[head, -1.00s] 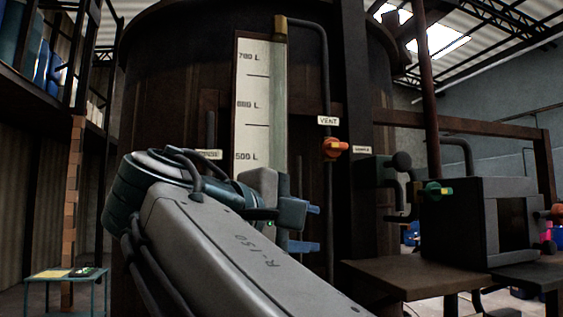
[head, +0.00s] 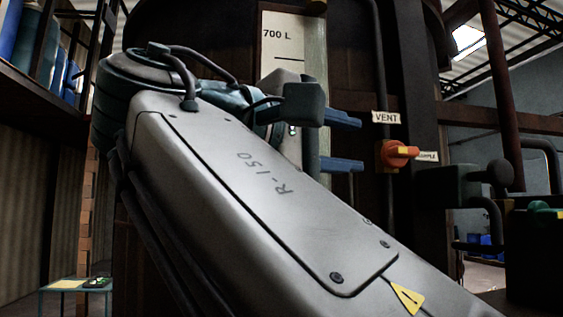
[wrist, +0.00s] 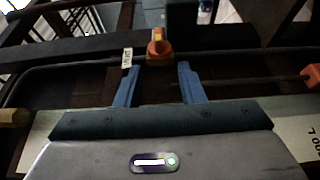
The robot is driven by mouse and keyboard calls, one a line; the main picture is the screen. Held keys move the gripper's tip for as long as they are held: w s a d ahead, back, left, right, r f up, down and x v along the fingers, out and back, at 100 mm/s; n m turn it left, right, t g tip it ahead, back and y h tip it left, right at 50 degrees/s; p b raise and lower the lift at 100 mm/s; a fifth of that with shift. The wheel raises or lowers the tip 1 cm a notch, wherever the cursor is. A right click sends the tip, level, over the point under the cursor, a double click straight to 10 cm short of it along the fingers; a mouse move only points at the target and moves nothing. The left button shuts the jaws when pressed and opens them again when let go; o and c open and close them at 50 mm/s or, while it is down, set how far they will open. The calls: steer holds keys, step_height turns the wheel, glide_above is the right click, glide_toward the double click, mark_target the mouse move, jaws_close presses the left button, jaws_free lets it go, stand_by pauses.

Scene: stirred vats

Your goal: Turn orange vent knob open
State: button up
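The orange vent knob (head: 396,154) sits on a dark pipe just below the white VENT label (head: 386,117) in the head view. In the wrist view the knob (wrist: 159,46), with a yellow stripe on its handle, lies beyond the fingertips, roughly between them. My gripper (head: 358,144) has its two blue fingers spread, pointing right toward the knob with a gap left before it. In the wrist view my gripper (wrist: 158,68) is open with nothing between its fingers.
The vat's level gauge (head: 285,45) stands behind my gripper. A second orange knob (wrist: 311,76) shows at right in the wrist view. A small table (head: 75,289) stands at lower left.

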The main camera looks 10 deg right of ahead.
mark_target(412, 153)
steer(key=x, duration=1.3)
steer(key=shift+s+d, duration=0.3)
steer(key=shift+d, duration=0.1)
jaws_close()
